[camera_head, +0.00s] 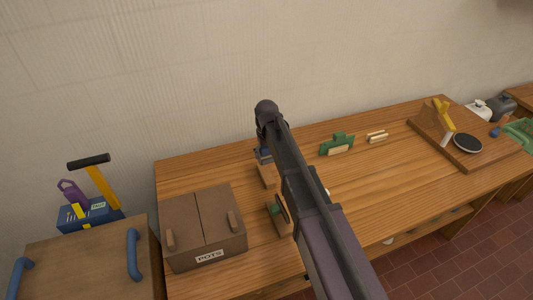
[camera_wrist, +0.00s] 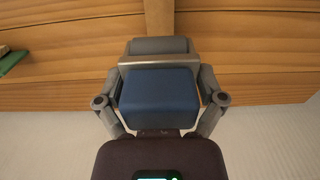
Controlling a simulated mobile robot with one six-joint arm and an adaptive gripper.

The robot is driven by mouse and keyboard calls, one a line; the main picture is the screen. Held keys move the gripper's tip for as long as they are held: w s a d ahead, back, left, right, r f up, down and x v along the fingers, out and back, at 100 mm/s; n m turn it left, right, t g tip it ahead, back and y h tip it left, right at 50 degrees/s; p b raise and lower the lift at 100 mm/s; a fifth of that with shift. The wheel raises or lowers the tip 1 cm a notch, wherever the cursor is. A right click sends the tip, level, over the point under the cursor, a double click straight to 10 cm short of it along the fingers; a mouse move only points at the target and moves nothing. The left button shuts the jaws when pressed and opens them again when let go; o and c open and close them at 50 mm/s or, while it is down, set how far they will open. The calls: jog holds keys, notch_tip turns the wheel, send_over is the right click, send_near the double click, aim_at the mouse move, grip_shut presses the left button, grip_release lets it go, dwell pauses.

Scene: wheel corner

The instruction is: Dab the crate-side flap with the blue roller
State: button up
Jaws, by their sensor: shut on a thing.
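My gripper (camera_wrist: 161,76) is shut on the blue roller (camera_wrist: 160,98), a blue block with a grey bar along its far side in the wrist view. In the head view my gripper (camera_head: 263,151) hangs over the back of the wooden table, with a small wooden block (camera_head: 267,175) just below it. A wooden piece with a dark green upright part (camera_head: 279,215) stands beside the POTS box; it may be the crate-side flap, but I cannot tell. A green piece with a pale wooden front (camera_head: 338,145) stands farther right. My arm hides part of the table.
The brown POTS box (camera_head: 205,228) stands at the table's left end. A pale wooden block (camera_head: 377,137) lies at the back. A board (camera_head: 470,142) with a yellow-armed stand and dark disc is at the right.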

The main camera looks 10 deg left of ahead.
aim_at(266, 163)
jog(key=shift+f+b, duration=2.65)
jog(key=shift+f, duration=0.15)
jog(key=shift+f+b, duration=0.5)
jog(key=shift+b, duration=0.15)
dwell(1.7)
jog(key=shift+r, duration=0.1)
jog(key=shift+r+p, duration=0.2)
jog(key=shift+p, duration=0.25)
jog(key=shift+r+p, duration=3.15)
